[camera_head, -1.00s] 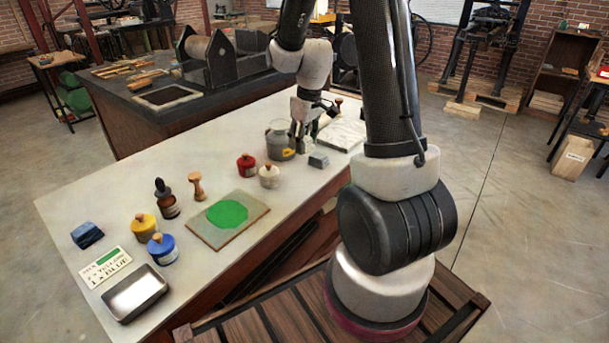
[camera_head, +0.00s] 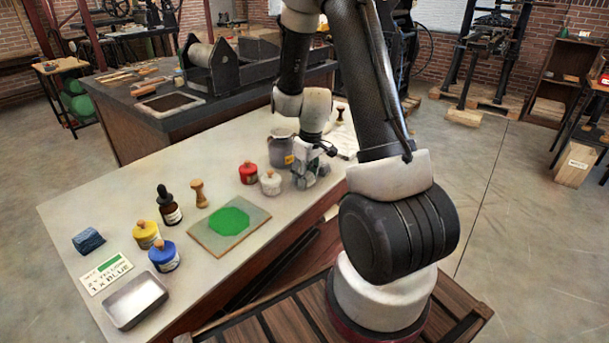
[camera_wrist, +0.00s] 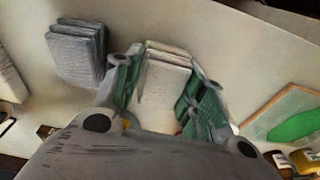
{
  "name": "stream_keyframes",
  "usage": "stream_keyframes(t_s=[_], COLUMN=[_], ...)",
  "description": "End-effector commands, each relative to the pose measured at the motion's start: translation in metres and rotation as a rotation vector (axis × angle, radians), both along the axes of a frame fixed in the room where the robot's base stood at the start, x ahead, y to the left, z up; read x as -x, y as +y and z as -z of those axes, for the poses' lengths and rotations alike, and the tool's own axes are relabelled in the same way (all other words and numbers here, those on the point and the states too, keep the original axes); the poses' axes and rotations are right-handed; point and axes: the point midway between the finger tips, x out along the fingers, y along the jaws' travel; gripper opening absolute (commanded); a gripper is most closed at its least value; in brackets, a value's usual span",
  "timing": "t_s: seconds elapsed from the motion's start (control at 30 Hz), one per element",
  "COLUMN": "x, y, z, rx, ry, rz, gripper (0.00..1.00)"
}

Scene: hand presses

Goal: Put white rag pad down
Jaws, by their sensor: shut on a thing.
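The white rag pad (camera_wrist: 166,68) is a folded, off-white stack between my gripper's green-tipped fingers in the wrist view. My gripper (camera_wrist: 158,92) is shut on it. In the head view my gripper (camera_head: 308,172) is low over the front right part of the pale table (camera_head: 225,150), right of the white-lidded jar (camera_head: 270,184). The white pad cannot be made out clearly there, and I cannot tell whether it touches the table. A grey folded pad (camera_wrist: 75,52) lies on the table beside it, to the left in the wrist view, with a gap between them.
A grey can (camera_head: 281,152) stands just behind the gripper. A red jar (camera_head: 249,173), a wooden stamp (camera_head: 199,194) and a board with green ink (camera_head: 229,224) are to the left. A blue jar (camera_head: 163,255) and metal tray (camera_head: 135,298) are farther left.

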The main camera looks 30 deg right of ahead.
Motion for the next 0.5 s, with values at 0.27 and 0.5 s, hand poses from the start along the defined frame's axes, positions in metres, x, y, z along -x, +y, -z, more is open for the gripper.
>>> stream_keyframes(t_s=[0.27,0.5], x=[0.0,0.0], y=[0.0,0.0], z=[0.007,0.013], rx=[0.0,0.001], ry=[0.0,0.002], rz=[-0.001,-0.001], gripper=[0.18,0.51])
